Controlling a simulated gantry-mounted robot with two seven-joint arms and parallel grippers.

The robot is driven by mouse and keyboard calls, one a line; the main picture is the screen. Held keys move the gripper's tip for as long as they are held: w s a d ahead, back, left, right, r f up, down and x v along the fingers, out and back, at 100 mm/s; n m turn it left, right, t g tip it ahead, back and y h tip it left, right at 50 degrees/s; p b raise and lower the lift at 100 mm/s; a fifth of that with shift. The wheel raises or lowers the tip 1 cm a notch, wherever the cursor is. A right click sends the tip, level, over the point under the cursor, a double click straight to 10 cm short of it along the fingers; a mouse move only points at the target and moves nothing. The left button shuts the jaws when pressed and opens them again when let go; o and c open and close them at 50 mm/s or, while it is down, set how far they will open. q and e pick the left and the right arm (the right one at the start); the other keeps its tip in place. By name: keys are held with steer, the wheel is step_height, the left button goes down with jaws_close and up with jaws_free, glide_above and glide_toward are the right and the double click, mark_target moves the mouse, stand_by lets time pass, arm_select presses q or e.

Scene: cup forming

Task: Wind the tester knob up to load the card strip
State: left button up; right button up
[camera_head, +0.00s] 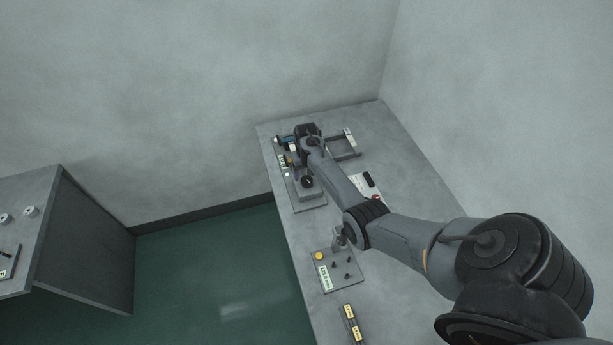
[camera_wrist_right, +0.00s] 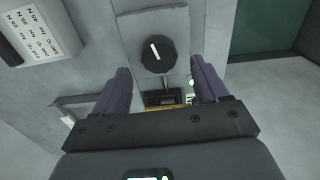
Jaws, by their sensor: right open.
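The tester knob (camera_wrist_right: 156,54) is a round black dial with a white pointer line, on a grey panel in the right wrist view. In the head view a dark knob (camera_head: 306,182) sits on a grey block at the tester's near end. My right gripper (camera_wrist_right: 160,74) is open, its two dark fingers either side of the line towards the knob. The knob lies just beyond the fingertips, and no contact shows. In the head view the right gripper (camera_head: 294,158) is over the tester, partly hidden by its wrist. I cannot make out the card strip. My left gripper is out of view.
A grey bench (camera_head: 410,155) runs along the wall. A printed label card (camera_wrist_right: 38,36) lies beside the tester. A plate with a yellow button (camera_head: 319,256) and several black pegs stands nearer. Another table (camera_head: 55,185) is at left, across the green floor (camera_head: 210,270).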

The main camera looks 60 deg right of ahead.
mark_target(307, 180)
step_height(307, 180, up, 5)
steer(key=shift+r, duration=0.75)
stand_by(0.6)
steer(key=shift+s, duration=0.1)
steer(key=s+a+f+n+t+h, duration=0.1)
steer(key=s+a+n, duration=0.3)
steer(key=a, duration=0.6)
steer(key=s+a+f+n+t+h, duration=0.1)
steer(key=s+a+n, duration=0.2)
steer(key=s+a, duration=0.45)
steer(key=s+a+r+n+y, duration=0.1)
steer(key=s+a+r, duration=0.15)
steer(key=a, duration=0.35)
steer(key=s+a+r+n+t, duration=0.1)
steer(key=s+a+r, duration=0.1)
steer(key=s+a, duration=0.3)
steer(key=s+a+r+n+y, duration=0.1)
steer(key=s+a+r, duration=0.1)
steer(key=a, duration=0.4)
step_height(307, 180, up, 16)
steer(key=a+p, duration=0.1)
steer(key=p, duration=1.4)
steer(key=shift+s+t, duration=0.3)
steer(key=shift+s, duration=0.05)
